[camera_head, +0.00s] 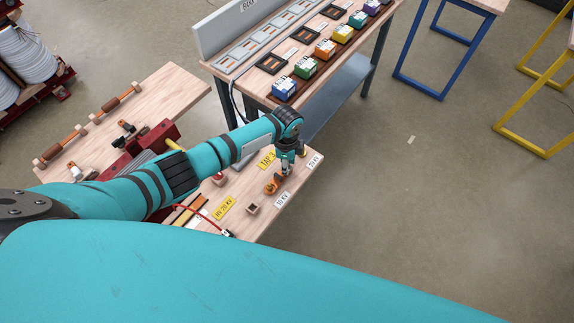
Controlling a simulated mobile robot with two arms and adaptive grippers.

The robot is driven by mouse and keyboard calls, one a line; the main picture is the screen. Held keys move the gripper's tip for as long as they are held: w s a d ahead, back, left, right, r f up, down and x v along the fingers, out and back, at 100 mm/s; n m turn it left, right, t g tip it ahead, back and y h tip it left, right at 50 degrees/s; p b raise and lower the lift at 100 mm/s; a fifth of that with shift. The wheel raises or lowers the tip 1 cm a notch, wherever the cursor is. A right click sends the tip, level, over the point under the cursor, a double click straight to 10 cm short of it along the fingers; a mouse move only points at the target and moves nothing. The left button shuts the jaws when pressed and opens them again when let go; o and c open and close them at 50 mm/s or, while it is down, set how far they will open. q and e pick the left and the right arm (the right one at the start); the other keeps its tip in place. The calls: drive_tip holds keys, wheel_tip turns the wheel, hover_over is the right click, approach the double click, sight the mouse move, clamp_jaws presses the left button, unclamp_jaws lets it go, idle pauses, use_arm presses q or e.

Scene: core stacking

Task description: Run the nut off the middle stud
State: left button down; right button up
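My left arm reaches in from the left across the wooden workbench (250,224). My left gripper (286,172) points down near the bench's right end. It is small and partly covered by its own wrist, so its finger opening cannot be told. A small orange-copper part (271,187) is just below and left of the fingers; whether they touch it is unclear. A small brown block-like part (252,208) stands in front, and a reddish part (219,179) stands farther left. The nut and the middle stud cannot be made out clearly. My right gripper is not in view.
Yellow labels (224,208) and white labels (282,200) lie on the bench. A red vise-like block (157,137) and wooden-handled tools (115,98) are at the left. A second table (262,88) with coloured boxes stands behind. Open floor lies to the right.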

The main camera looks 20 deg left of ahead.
use_arm(q)
drive_tip(key=shift+n, duration=0.4)
drive_tip(key=shift+r+n+p, duration=0.15)
drive_tip(key=shift+n+p, duration=0.65)
drive_tip(key=shift+n, duration=0.4)
drive_tip(key=shift+n+p, duration=0.3)
drive_tip(key=shift+n, duration=0.6)
drive_tip(key=shift+f, duration=0.2)
drive_tip(key=shift+n, duration=0.4)
